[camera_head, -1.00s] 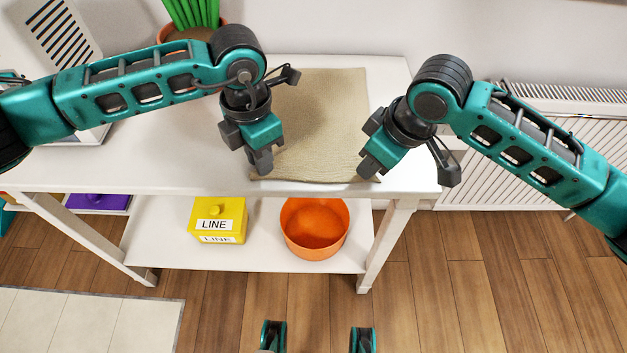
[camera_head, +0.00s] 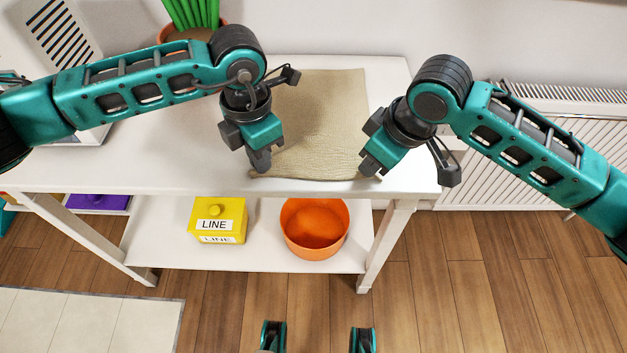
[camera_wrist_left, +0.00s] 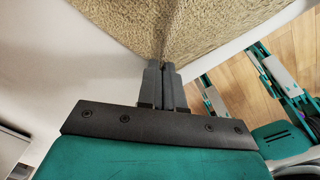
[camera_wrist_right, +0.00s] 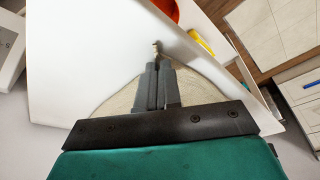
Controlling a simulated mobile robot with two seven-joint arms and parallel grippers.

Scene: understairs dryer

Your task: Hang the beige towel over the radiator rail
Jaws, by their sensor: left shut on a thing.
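The beige towel (camera_head: 322,125) lies flat on the white table top, its front edge near the table's front edge. My left gripper (camera_head: 261,168) is shut on the towel's front left corner; the left wrist view shows the cloth (camera_wrist_left: 165,22) gathered at the closed fingertips (camera_wrist_left: 166,66). My right gripper (camera_head: 372,168) is at the front right corner. In the right wrist view its fingers (camera_wrist_right: 158,66) are together, with a small pinch of cloth at their tips. The white radiator (camera_head: 535,160) stands against the wall at the right, partly hidden by my right arm.
The white table (camera_head: 170,165) has a lower shelf with a yellow box (camera_head: 217,222) labelled LINE and an orange bowl (camera_head: 315,230). A potted plant (camera_head: 192,20) stands at the back left of the table. Wooden floor (camera_head: 470,270) is clear in front of the radiator.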

